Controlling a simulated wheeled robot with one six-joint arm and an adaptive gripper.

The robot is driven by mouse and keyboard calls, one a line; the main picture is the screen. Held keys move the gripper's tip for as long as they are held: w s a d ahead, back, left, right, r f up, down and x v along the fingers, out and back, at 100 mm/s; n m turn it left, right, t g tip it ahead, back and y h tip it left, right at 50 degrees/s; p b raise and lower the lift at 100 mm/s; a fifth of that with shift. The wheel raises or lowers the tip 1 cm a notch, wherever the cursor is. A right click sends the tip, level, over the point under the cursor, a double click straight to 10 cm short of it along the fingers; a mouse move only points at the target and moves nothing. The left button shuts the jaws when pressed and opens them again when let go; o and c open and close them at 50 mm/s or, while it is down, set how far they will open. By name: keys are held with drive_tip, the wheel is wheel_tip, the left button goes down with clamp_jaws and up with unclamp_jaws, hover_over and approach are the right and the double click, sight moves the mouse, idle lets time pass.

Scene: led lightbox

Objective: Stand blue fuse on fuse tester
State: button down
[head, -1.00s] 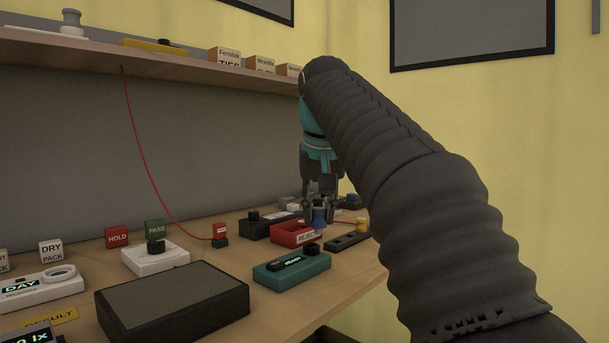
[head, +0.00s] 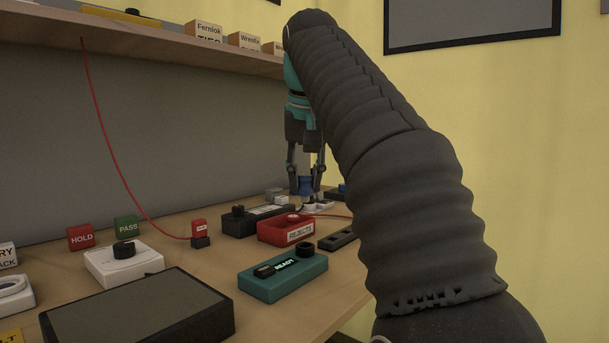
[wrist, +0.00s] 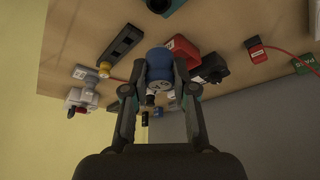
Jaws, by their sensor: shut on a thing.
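The blue fuse (head: 305,185) is a short blue cylinder, held upright between the fingertips of my gripper (head: 305,190). In the wrist view the blue fuse (wrist: 159,62) sits between the two fingers of my gripper (wrist: 160,75). It is above the far right of the bench, behind the red tray in the head view. No label in view reads fuse tester. A teal box (head: 258,285) with a READY display and a round black fitting stands nearer, and I cannot tell whether it is the tester.
A red REJECTS tray (head: 272,233), a black box (head: 235,226) and a flat dark strip (head: 338,240) stand near the gripper. A white box (head: 110,263) and a large dark panel (head: 140,315) lie left. A shelf (head: 150,38) runs above the back.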

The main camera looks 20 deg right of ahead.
drive_tip(key=shift+f+b, duration=2.15)
drive_tip(key=shift+f, duration=1.15)
drive_tip(key=shift+f+b, duration=0.35)
drive_tip(key=shift+f, duration=0.75)
drive_tip(key=c, duration=0.8)
unclamp_jaws()
drive_tip(key=shift+c, duration=0.2)
drive_tip(key=p+v, duration=0.6)
drive_tip(key=v, duration=0.2)
